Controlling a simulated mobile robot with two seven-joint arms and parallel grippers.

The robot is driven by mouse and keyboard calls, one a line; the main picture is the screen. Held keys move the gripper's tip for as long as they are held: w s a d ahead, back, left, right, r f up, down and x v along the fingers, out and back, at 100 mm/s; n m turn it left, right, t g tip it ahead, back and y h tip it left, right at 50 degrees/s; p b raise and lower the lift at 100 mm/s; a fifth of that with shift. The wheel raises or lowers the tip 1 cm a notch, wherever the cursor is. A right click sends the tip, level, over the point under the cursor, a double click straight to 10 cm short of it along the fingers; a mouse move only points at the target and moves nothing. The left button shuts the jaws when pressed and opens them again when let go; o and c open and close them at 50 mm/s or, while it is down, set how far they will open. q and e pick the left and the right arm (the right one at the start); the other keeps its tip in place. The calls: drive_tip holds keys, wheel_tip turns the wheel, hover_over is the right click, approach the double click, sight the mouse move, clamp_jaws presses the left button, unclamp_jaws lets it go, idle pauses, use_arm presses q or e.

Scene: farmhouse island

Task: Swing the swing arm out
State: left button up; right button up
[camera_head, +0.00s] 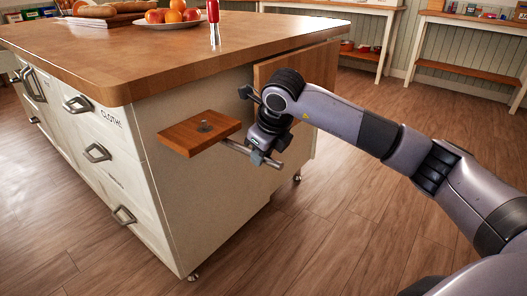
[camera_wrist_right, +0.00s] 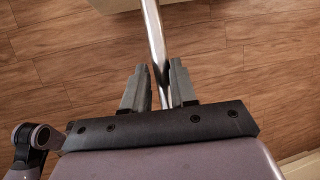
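The swing arm is a metal rod (camera_head: 235,147) with a small wooden board (camera_head: 200,132) at its left end. It stands out beside the pale end panel of the island, below the countertop. My right gripper (camera_head: 264,158) is at the rod, right of the board, reaching down from above. In the right wrist view the rod (camera_wrist_right: 152,25) runs between the two fingers of my right gripper (camera_wrist_right: 160,82). The fingers stand apart on either side of it, with narrow gaps showing. The rod's pivot is hidden or unclear. My left gripper is not in view.
The island's wooden countertop (camera_head: 150,65) overhangs the work area. A plate of fruit (camera_head: 170,20) and a red-handled tool (camera_head: 213,18) are on it. Drawers with handles line the left side. Wooden floor (camera_head: 340,215) lies open right of the island; shelves stand behind.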

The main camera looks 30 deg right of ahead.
drive_tip(key=shift+o, duration=1.1)
drive_tip(key=shift+a, duration=0.1)
use_arm(q)
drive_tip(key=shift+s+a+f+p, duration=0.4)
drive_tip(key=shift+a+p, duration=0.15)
drive_tip(key=shift+p, duration=0.2)
use_arm(e)
drive_tip(key=v, duration=0.7)
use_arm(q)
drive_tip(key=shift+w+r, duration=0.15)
use_arm(e)
drive_tip(key=shift+r, duration=0.1)
